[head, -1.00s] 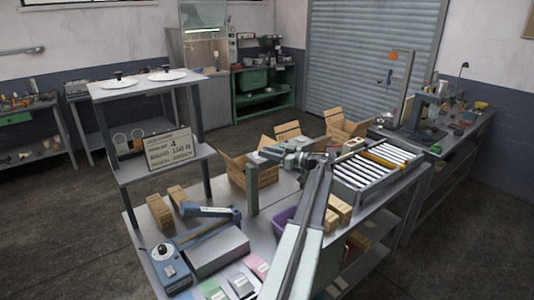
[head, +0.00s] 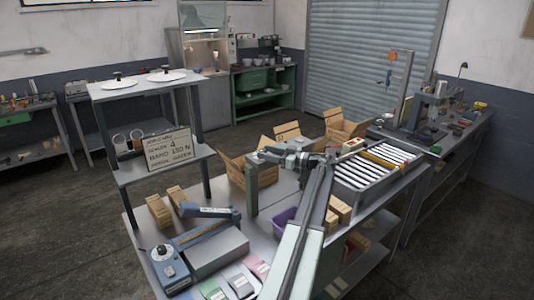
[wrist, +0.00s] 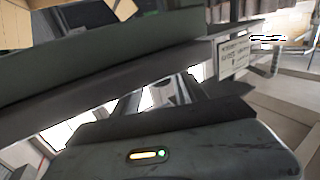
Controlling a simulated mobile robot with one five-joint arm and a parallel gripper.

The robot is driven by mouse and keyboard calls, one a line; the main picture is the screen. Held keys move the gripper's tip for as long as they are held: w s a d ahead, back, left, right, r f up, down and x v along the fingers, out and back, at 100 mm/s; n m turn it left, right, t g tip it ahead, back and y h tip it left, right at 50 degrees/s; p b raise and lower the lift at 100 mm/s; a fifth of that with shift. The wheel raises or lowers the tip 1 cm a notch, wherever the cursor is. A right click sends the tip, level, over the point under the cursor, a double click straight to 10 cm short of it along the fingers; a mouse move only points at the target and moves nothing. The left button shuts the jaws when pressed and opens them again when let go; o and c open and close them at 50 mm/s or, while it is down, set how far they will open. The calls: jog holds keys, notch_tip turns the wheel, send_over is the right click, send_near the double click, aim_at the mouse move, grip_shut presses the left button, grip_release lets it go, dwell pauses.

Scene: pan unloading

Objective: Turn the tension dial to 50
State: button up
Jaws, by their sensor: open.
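The tension dial (head: 163,251) is a round, pale-faced knob on top of a blue box (head: 172,276) at the near left corner of the workbench. Its scale and pointer are too small to read in the head view. My gripper (head: 267,154) is above the middle of the bench near a grey-green post, well away from the dial, to its upper right. It is open and I see nothing held in it. In the wrist view the gripper body fills the bottom, and the dial cannot be made out.
The post (head: 251,188), a blue-handled sealer (head: 211,212), small cartons (head: 158,211) and colored packs (head: 240,285) stand on the bench. A roller conveyor (head: 372,174) is at right.

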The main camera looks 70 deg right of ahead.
jog(key=s, duration=0.7)
jog(key=shift+s+a, duration=0.25)
jog(key=shift+a, duration=0.1)
